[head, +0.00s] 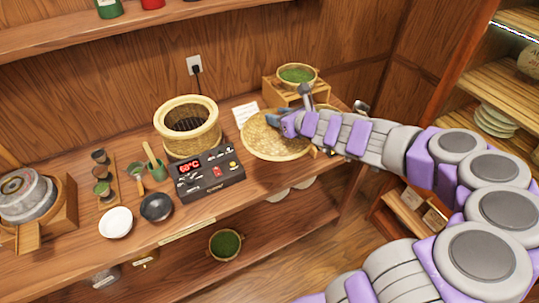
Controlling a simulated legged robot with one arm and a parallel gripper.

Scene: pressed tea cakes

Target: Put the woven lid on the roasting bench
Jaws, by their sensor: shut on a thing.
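The woven lid (275,148) is a wide, round, tan woven piece in the middle right of the head view. My gripper (276,120) is at its upper right part and shut on it. My arm reaches in from the right, and the fingertips are small and partly hidden. The lid is over the right part of the wooden roasting bench (235,195); I cannot tell whether it touches the top. A round woven roaster basket (188,127) with a dark open inside stands on the bench, left of the lid.
A black control box (210,174) with a red display stands before the roaster. A white bowl (116,222) and a black bowl (156,207) sit at the front left. A basket of green leaves (297,75) stands on a wooden riser at the back. A shelf (497,85) stands right.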

